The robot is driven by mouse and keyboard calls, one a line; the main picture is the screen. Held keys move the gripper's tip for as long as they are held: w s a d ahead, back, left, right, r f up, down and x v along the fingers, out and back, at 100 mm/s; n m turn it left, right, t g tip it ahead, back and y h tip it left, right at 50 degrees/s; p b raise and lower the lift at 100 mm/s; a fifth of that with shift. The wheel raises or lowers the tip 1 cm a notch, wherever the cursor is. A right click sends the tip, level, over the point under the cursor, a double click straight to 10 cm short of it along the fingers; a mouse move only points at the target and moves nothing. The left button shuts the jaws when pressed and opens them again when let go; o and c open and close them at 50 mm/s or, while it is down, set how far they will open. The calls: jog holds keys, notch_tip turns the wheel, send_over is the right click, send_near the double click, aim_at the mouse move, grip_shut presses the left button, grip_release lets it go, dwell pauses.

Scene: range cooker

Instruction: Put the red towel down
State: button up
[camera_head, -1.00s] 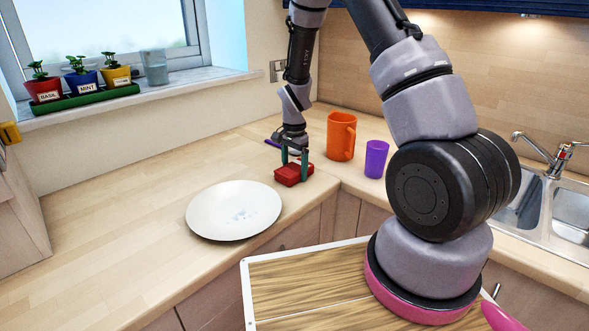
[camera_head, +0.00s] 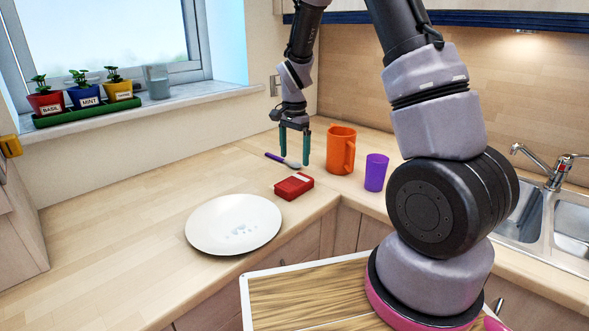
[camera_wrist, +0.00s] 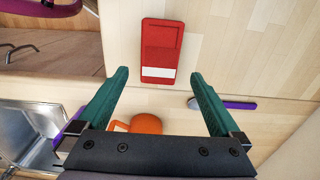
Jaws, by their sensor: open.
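The red towel (camera_head: 294,185) lies as a small folded block with a pale band on the wooden worktop, right of the white plate and close to the worktop's front edge. It also shows in the wrist view (camera_wrist: 161,50), flat on the wood beyond my fingertips. My gripper (camera_head: 294,164) is open and empty, with its green fingers pointing down, above and behind the towel and apart from it. In the wrist view my gripper (camera_wrist: 158,80) has its two fingers spread wide with nothing between them.
A white plate (camera_head: 225,216) stands left of the towel. An orange jug (camera_head: 340,152) and a purple cup (camera_head: 375,172) stand to the right. A purple-handled utensil (camera_head: 280,159) lies behind. Potted herbs (camera_head: 85,96) stand on the sill. The left worktop is clear.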

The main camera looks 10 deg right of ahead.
jog(key=s+d+r+n+t+y, duration=0.15)
jog(key=s+r, duration=0.25)
jog(key=r, duration=0.6)
jog(key=s+d+r+n+t, duration=0.1)
jog(key=s+d+r+t, duration=0.1)
jog(key=s+r, duration=0.5)
jog(key=s+d+r+n+t, duration=0.2)
jog(key=s+r+n+t, duration=0.1)
jog(key=s+r, duration=0.8)
jog(key=shift+s+d+n+t, duration=0.15)
jog(key=shift+s+n+t, duration=0.2)
jog(key=shift+s+n, duration=0.6)
jog(key=shift+s+y, duration=0.1)
jog(key=shift+y, duration=0.15)
